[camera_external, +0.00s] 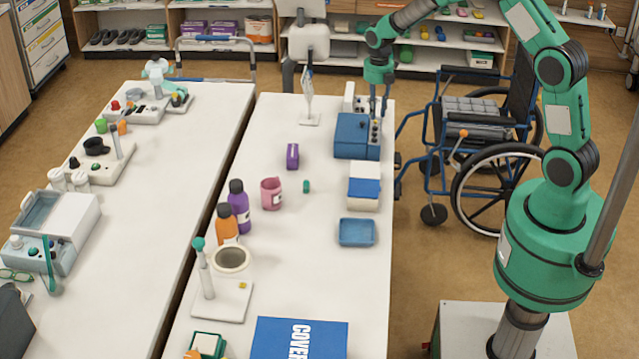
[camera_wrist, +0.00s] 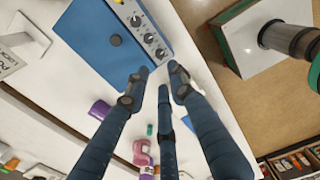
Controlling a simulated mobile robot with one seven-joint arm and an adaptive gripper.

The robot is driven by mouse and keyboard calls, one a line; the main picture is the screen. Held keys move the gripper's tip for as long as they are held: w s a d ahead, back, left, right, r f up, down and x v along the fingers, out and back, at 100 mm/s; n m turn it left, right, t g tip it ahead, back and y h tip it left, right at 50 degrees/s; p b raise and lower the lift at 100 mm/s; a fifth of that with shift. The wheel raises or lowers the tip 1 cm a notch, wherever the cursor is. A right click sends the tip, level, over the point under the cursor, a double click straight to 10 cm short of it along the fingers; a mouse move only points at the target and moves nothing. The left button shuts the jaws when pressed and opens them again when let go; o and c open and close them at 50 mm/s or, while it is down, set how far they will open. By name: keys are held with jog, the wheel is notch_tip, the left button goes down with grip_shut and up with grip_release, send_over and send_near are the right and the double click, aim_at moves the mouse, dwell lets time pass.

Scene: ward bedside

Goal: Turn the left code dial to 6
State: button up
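The blue box (camera_external: 352,134) stands at the far right edge of the right table. In the wrist view, its grey panel (camera_wrist: 150,22) carries a row of dark dials with pale rims, such as the middle one (camera_wrist: 148,38) and an end one (camera_wrist: 159,52). I cannot tell which is the left dial, and the numbers are too small to read. My gripper (camera_wrist: 162,77) has its three fingers apart, with nothing between them. In the external view, my gripper (camera_external: 378,100) points down just above the panel side.
A blue-and-white box (camera_external: 363,187) and a blue tray (camera_external: 357,232) stand nearer on the same table. A purple box (camera_external: 292,156) and a pink mug (camera_external: 271,193) are to the left. A wheelchair (camera_external: 490,145) stands right of the table.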

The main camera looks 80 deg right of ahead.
aim_at(374, 138)
notch_tip(374, 138, down, 10)
jog(key=shift+f+b, duration=0.1)
jog(key=shift+b, duration=0.4)
grip_shut()
